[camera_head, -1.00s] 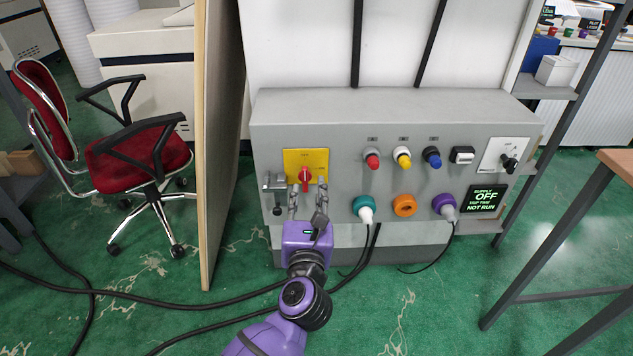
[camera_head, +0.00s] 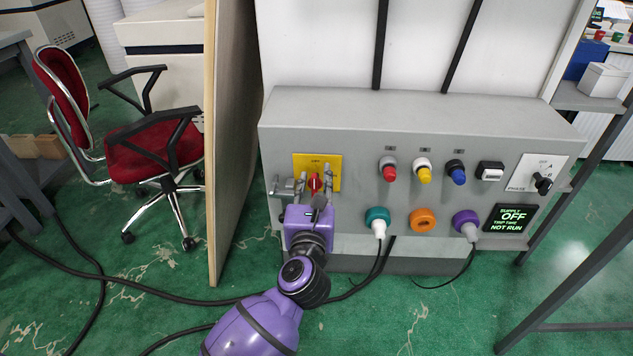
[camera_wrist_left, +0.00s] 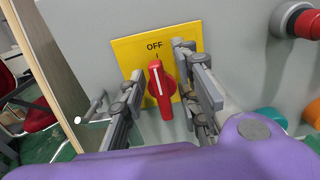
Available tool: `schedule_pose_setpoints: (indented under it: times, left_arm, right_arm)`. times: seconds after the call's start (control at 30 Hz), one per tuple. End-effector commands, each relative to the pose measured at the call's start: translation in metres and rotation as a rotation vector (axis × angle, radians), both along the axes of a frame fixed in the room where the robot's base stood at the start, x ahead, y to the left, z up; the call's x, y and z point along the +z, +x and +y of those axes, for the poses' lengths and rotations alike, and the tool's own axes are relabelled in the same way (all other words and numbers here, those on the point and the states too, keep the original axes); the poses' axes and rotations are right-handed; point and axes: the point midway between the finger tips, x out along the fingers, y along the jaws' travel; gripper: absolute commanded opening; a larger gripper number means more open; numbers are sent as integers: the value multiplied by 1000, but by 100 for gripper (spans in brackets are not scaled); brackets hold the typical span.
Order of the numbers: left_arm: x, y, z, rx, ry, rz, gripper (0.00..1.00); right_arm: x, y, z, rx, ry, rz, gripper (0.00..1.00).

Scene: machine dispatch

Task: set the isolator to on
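The isolator is a red rotary handle (camera_head: 315,184) on a yellow plate (camera_head: 331,164) at the left of the grey panel. In the left wrist view the red handle (camera_wrist_left: 161,90) stands nearly upright, its white line toward the word OFF on the yellow plate (camera_wrist_left: 128,50). My left gripper (camera_head: 316,181) is open in front of the plate. In the left wrist view its fingers (camera_wrist_left: 165,92) lie on either side of the handle, with gaps showing on both sides. My right gripper is not in view.
The grey panel (camera_head: 350,120) also carries red, yellow and blue connectors, plugged cables and a black phase knob (camera_head: 543,184). A display (camera_head: 510,217) reads supply OFF, NOT RUN. A wooden board (camera_head: 212,150) stands close left of the panel, with a red chair (camera_head: 150,150) beyond it.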

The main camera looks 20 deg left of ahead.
Motion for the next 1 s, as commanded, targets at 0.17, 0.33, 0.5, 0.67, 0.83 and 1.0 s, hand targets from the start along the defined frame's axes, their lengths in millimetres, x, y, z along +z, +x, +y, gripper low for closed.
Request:
schedule_pose_setpoints:
  times: [0.17,0.33,0.5,0.67,0.83,1.0]
  left_arm:
    - [0,0,0,0,0,0,14]
    - [0,0,0,0,0,0,0]
    - [1,0,-1,-1,15,5,0]
    - [2,0,-1,-1,71,22,0]
    - [4,1,-3,-1,177,52,0]
    - [4,1,-4,-1,323,95,0]
  right_arm:
    - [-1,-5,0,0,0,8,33]
    - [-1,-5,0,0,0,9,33]
    - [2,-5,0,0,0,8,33]
    - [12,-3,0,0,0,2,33]
    - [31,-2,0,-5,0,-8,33]
    - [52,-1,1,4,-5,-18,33]
